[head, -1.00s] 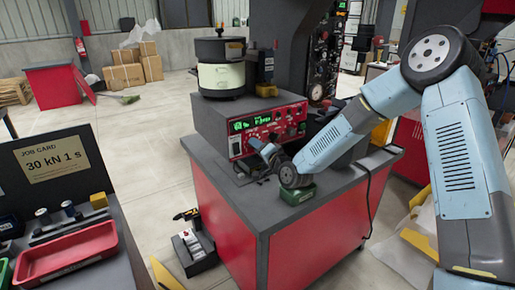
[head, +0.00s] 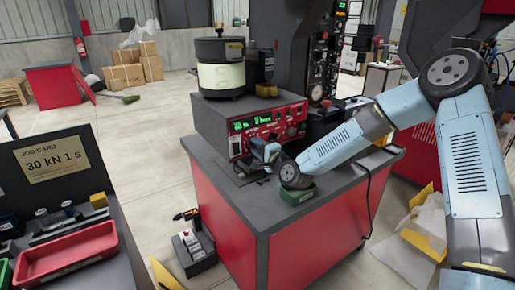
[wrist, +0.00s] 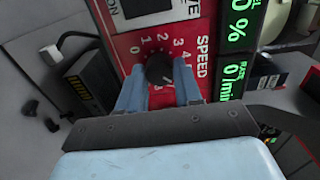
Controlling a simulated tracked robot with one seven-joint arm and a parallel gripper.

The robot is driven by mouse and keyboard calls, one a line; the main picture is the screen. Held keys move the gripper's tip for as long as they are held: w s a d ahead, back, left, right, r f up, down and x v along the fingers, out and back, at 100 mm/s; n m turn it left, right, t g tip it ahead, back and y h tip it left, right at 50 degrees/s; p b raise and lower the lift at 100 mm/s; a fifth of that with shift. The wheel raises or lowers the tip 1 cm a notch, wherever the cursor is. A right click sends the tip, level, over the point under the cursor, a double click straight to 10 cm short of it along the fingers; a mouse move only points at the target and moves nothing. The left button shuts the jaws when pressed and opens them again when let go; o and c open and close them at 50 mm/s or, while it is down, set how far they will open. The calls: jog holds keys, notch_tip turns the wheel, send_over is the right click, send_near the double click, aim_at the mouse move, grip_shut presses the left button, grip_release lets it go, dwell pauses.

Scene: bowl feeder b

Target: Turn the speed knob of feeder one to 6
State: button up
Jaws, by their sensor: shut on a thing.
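The speed knob (wrist: 159,68) is a small round black knob on a red panel (wrist: 125,48), with the word SPEED printed beside it. White numbers from 0 to 4 show around it; the rest of the scale is partly hidden by my fingers, and I cannot tell where the knob points. My gripper (wrist: 159,76) has its two pale blue fingers on either side of the knob, shut on it. In the head view my gripper (head: 264,152) is against the front of the control box (head: 237,145), hiding the knob.
Green displays (wrist: 236,68) sit beside the knob in the wrist view, one ending in 0 %. The feeder bowl (head: 221,78) stands on the box. A green tray (head: 298,195) sits below my wrist on the red bench (head: 235,220). A job card (head: 57,160) stands left.

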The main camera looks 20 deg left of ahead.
jog(key=shift+d+f, duration=0.1)
jog(key=shift+f, duration=0.2)
jog(key=o, duration=1)
jog(key=shift+r, duration=0.15)
jog(key=shift+o, duration=0.2)
jog(key=v, duration=1.3)
jog(key=shift+s+d, duration=0.15)
jog(key=shift+s, duration=0.1)
